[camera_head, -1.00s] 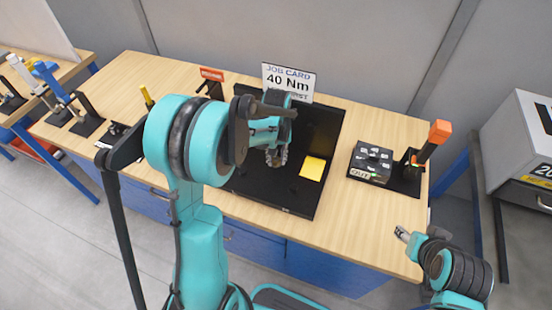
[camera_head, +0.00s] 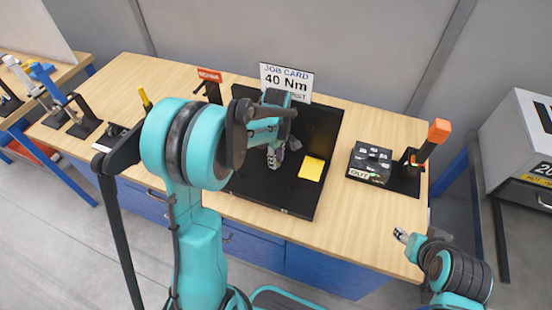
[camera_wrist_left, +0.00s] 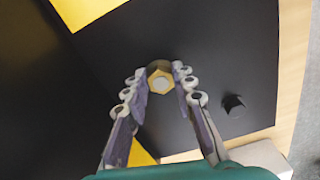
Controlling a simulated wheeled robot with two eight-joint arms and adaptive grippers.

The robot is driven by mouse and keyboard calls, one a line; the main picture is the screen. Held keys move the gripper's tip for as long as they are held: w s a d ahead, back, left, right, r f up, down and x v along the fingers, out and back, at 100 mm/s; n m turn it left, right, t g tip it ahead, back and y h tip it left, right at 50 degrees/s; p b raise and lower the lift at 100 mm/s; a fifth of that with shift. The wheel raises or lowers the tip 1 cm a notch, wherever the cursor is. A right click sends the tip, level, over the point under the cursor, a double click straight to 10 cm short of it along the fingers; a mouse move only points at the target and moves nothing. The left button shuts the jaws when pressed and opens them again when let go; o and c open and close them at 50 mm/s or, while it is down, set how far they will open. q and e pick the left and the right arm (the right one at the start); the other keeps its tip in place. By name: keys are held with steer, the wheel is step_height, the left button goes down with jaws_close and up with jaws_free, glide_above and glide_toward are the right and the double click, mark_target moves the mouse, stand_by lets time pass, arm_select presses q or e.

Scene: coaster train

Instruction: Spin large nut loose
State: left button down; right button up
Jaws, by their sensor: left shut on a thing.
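In the left wrist view a brass-coloured large nut (camera_wrist_left: 159,72) sits around a pale round stud end on the black board (camera_wrist_left: 215,45). My left gripper (camera_wrist_left: 160,80) is shut on the nut, with one finger on each side of it. In the head view my left gripper (camera_head: 273,159) points down at the black board (camera_head: 300,199), and the nut is hidden there. My right gripper (camera_head: 400,235) is apart from the board, near the bench's front right edge; its jaws are too small to read.
A yellow note (camera_head: 312,168) lies on the board beside my left gripper. A job card (camera_head: 287,80) reading 40 Nm stands behind. A dark block (camera_head: 371,162) and an orange-handled tool (camera_head: 430,143) are on the right. A short dark peg (camera_wrist_left: 234,105) stands near the nut.

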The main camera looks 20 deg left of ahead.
arm_select(q)
steer(key=shift+n, duration=1.1)
steer(key=c, duration=1.2)
jaws_free()
step_height(320, 180, up, 12)
steer(key=shift+f, duration=0.1)
